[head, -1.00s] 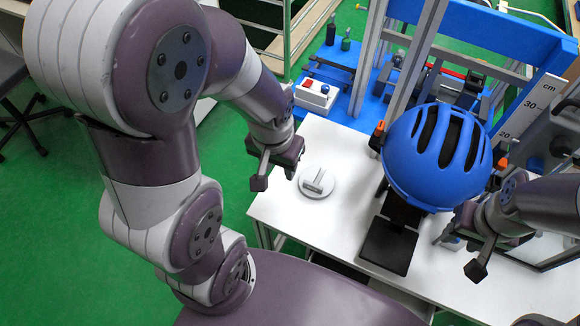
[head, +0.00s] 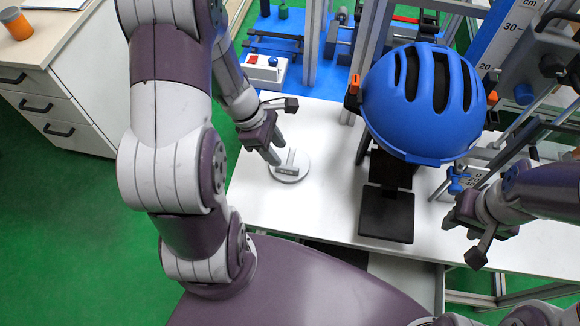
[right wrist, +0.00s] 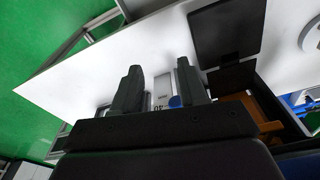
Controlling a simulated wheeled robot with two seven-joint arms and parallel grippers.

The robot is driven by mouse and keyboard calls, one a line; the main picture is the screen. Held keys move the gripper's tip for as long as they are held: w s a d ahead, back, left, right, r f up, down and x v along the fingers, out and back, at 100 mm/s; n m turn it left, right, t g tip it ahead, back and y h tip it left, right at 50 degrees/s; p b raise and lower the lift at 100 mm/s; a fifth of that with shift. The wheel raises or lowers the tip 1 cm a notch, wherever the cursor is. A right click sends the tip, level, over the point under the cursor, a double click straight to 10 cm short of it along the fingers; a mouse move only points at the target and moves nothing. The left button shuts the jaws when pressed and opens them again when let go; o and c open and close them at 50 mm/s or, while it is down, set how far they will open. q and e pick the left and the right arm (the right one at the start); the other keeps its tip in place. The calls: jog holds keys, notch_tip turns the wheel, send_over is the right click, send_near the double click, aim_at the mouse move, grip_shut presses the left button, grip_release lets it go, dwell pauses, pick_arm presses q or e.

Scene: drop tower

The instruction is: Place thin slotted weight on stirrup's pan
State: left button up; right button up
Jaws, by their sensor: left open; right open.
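A round grey weight (head: 289,168) with a raised bar across it lies flat on the white table's left part; I take it as the thin slotted weight. My left gripper (head: 276,149) is open at its upper left edge, fingers pointing down toward it; contact cannot be told. My right gripper (head: 463,240) is open near the table's front edge at the right. Its spread fingers (right wrist: 160,82) show in the right wrist view, nothing held between them. I cannot make out the stirrup or its pan for certain.
A blue helmet (head: 423,105) sits over a black stand with a black plate (head: 386,215), between the grippers. A switch box (head: 264,69) stands behind the weight. Metal posts and a ruler (head: 508,40) rise at the back. The white table (head: 325,200) is bare between weight and plate.

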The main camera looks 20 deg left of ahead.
aim_at(286, 167)
pick_arm(q)
jog(key=b+x, duration=0.2)
jog(key=x, duration=0.4)
jog(key=shift+s+f, duration=0.1)
jog(key=shift+f, duration=0.35)
jog(key=shift+d, duration=0.1)
jog(key=shift+r, duration=0.1)
grip_shut()
dwell(0.7)
